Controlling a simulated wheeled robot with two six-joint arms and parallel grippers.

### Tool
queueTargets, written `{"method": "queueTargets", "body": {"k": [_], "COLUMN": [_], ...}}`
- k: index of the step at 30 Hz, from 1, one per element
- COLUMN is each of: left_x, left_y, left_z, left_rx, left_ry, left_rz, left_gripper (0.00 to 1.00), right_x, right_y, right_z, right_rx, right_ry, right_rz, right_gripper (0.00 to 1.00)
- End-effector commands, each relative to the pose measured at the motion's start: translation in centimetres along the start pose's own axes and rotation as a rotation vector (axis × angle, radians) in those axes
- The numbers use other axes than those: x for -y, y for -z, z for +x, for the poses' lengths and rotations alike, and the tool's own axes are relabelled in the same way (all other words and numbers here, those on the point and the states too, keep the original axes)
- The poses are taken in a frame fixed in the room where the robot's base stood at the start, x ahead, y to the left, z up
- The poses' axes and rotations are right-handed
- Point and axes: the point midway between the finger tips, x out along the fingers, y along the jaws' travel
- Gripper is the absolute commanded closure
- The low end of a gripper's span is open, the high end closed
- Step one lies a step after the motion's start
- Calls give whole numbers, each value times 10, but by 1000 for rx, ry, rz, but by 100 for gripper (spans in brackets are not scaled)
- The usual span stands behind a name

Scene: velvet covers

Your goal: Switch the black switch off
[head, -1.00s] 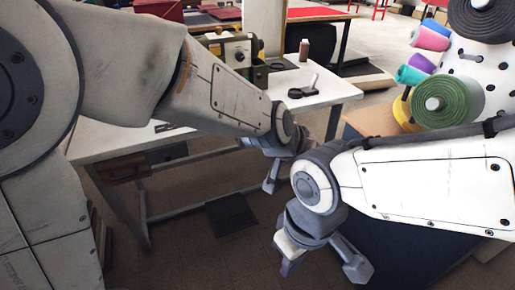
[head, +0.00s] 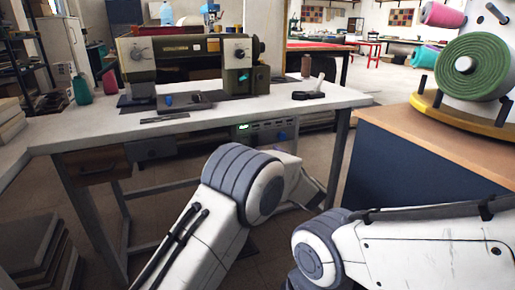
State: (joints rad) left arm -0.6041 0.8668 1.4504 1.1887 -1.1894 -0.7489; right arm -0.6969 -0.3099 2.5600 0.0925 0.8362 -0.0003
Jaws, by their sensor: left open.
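A control box (head: 262,131) with a lit green display and a blue knob hangs under the front edge of the white sewing table (head: 205,124). A black switch is too small to make out for sure on it. My left arm reaches up from the bottom middle, and its elbow stands in front of the table. My left gripper (head: 313,198) shows only partly behind the arm, below and right of the control box and apart from it. It is open, with nothing seen in it. My right arm comes in from the right; its gripper is below the picture.
A green sewing machine (head: 190,62) stands on the table, with black tape (head: 308,95) at its right. A wooden-topped blue cabinet (head: 428,160) with thread spools stands at the right. A drawer (head: 97,165) hangs under the table's left. Stacked boards (head: 35,250) lie lower left.

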Motion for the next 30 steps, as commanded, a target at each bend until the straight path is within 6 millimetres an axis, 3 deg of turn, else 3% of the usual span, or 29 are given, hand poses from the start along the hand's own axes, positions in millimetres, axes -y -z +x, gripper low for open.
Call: {"method": "queueTargets", "body": {"k": [9,15,28,29,30], "left_x": [1,0,0,0,0], "left_y": [-3,-1,1,1,1], "left_z": [59,86,96,96,96], "left_rx": [0,0,1,1,1], "left_ry": [1,-2,-4,-4,-4], "left_rz": [-2,-1,1,1,1], "left_gripper": [38,38,38,41,57], "right_x": [-2,-2,-2,-2,-2], "right_y": [-1,-2,-2,-2,-2], "right_z": [21,28,30,30,30], "right_rx": [0,0,0,0,0], "right_ry": [0,0,0,0,0], "right_rz": [0,0,0,0,0], "right_gripper": [100,100,100,100,100]}}
